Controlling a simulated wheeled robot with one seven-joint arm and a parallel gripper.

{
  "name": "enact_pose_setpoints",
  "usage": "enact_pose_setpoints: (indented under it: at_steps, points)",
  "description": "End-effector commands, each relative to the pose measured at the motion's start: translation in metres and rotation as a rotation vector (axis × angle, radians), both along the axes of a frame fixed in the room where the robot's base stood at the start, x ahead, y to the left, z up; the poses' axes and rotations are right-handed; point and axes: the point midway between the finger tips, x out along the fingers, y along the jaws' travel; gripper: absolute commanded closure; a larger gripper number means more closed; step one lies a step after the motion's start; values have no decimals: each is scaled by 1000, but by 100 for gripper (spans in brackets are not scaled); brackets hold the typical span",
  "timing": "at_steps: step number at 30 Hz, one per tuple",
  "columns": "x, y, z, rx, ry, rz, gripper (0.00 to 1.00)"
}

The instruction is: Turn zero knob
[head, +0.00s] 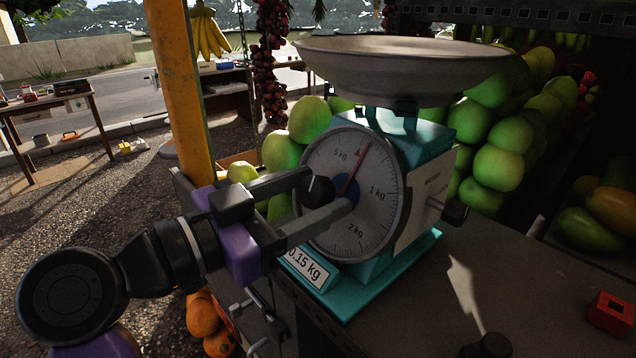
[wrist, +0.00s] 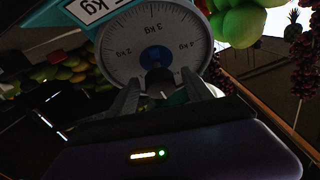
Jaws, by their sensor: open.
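The scale has a teal body (head: 425,140) and a round white dial (head: 372,225) with a red needle pointing up and slightly right. A small black knob (head: 320,188) stands out in front of the dial, near its blue hub (head: 347,187). It also shows in the wrist view as a dark knob (wrist: 160,83) below the hub. My gripper (head: 328,192) is open, with one finger above and one below the knob. In the wrist view my gripper (wrist: 160,80) has a finger on each side of it. I cannot tell whether they touch it.
A wide metal pan (head: 400,68) tops the scale. Another black knob (head: 454,212) sticks out from its right side. A "0.15 kg" label (head: 307,268) is at its base. Green fruit (head: 500,165) is piled behind. A yellow post (head: 185,90) stands left. A red block (head: 611,314) lies right.

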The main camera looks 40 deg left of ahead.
Motion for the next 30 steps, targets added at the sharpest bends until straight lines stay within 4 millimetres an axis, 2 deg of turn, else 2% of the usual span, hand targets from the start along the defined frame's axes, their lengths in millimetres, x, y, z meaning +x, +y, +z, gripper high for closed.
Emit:
enact_pose_setpoints:
  at_steps: [4, 13, 22, 30]
  points:
    - [10, -3, 0, -1, 0, 0, 41]
    - [12, -3, 0, -1, -1, 1, 41]
    - [12, -3, 0, 0, -1, 1, 100]
    - [12, -3, 1, -22, 3, 12, 100]
